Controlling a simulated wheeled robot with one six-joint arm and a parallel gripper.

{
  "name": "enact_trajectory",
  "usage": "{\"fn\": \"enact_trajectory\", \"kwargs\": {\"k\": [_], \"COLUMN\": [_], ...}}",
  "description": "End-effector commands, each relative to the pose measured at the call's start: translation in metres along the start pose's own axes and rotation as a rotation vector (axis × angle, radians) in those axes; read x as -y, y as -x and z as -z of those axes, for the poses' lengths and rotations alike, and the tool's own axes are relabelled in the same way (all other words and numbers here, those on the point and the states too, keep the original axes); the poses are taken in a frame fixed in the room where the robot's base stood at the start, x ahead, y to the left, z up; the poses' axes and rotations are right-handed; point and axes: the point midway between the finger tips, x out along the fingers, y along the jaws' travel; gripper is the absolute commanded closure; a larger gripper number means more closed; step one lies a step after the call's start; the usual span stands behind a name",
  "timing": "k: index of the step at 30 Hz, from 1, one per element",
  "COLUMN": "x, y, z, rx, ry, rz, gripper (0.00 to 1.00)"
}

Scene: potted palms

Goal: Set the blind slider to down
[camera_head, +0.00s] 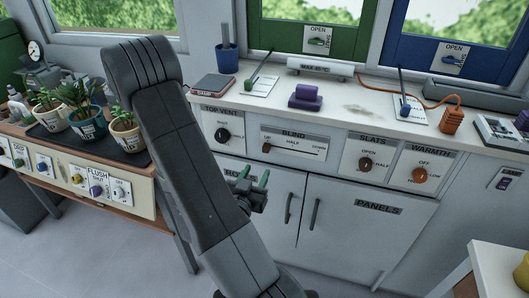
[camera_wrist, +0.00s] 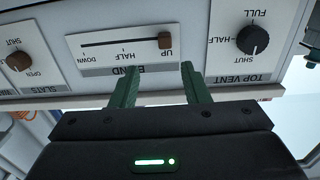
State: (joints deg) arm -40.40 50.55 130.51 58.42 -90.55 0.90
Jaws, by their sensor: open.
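The blind slider's brown knob (camera_head: 266,148) sits at the UP end, the left end of its slot, on the white BLIND panel (camera_head: 293,156). HALF is marked mid-slot and DOWN at the right end. The wrist view shows the panel upside down, with the slider knob (camera_wrist: 165,41) at the right end by UP and DOWN at the left. My gripper (camera_head: 253,177) is open and empty, its green fingers below and a little left of the panel, apart from the knob. In the wrist view, my gripper's fingers (camera_wrist: 158,80) point toward the panel's lower edge.
The TOP VENT dial (camera_head: 222,135) is left of the panel; the SLATS knob (camera_head: 366,164) and WARMTH knob (camera_head: 419,175) are right. Cupboard doors with handles (camera_head: 314,215) lie below. Potted palms (camera_head: 124,137) stand left.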

Motion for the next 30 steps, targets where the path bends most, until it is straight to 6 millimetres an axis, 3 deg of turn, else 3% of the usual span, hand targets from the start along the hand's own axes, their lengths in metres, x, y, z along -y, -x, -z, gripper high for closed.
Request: {"fn": "enact_trajectory", "kwargs": {"k": [18,30], "x": [-0.001,0.000], "y": [-0.086,-0.098], "z": [0.001,0.000], "rx": [-0.001,0.000], "ry": [0.000,0.001], "rz": [-0.002,0.001], "gripper": [0.58,0.58]}}
